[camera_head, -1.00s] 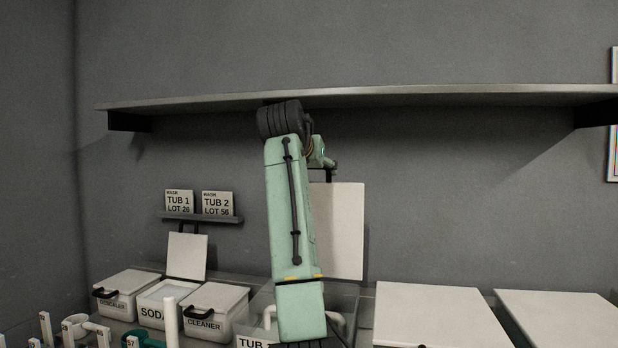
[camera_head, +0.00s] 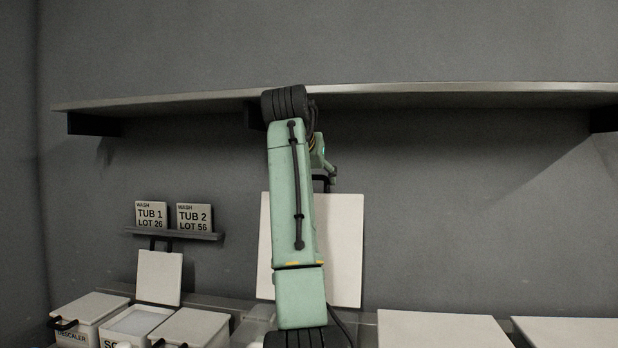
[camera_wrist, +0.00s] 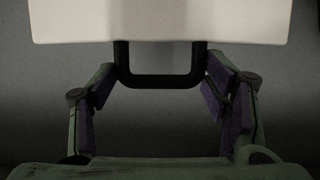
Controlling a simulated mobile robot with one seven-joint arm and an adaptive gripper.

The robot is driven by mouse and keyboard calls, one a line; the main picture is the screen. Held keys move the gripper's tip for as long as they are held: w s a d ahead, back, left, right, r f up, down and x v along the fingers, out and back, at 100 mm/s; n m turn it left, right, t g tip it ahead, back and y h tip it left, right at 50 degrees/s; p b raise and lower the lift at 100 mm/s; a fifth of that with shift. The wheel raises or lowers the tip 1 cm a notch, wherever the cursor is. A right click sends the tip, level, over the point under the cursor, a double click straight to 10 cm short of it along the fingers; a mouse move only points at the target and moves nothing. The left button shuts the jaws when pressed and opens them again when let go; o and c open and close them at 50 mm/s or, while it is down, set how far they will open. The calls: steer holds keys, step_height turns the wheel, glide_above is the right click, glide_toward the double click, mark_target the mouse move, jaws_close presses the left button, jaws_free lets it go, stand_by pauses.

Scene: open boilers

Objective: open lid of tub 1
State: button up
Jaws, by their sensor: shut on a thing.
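The white lid of tub 1 (camera_head: 342,245) stands upright, close to the wall, partly behind my arm in the head view. In the wrist view the lid (camera_wrist: 160,20) fills the top, with its black U-shaped handle (camera_wrist: 158,82) hanging below. My gripper (camera_wrist: 158,88) has one purple-padded finger at each side of the handle and is shut on it. In the head view my gripper (camera_head: 326,172) is at the lid's top edge, mostly hidden by my arm. The tub 1 body (camera_head: 250,328) is largely hidden behind my arm.
A shelf (camera_head: 400,96) runs above the arm. White closed lids (camera_head: 440,328) lie at the right. At the left stand the descaler box (camera_head: 90,312), an open soda box with its lid (camera_head: 159,277) raised, and another box (camera_head: 195,326). Wall signs (camera_head: 151,215) stand on a ledge.

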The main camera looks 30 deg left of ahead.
steer(key=shift+w+d+r, duration=0.15)
steer(key=shift+d+r, duration=0.05)
steer(key=shift+r, duration=0.05)
steer(key=o, duration=1.3)
steer(key=shift+o, duration=0.4)
steer(key=shift+w+f, duration=0.2)
steer(key=shift+s+a, duration=0.1)
steer(key=v, duration=1.2)
steer(key=shift+s+f, duration=0.1)
steer(key=shift+f, duration=0.05)
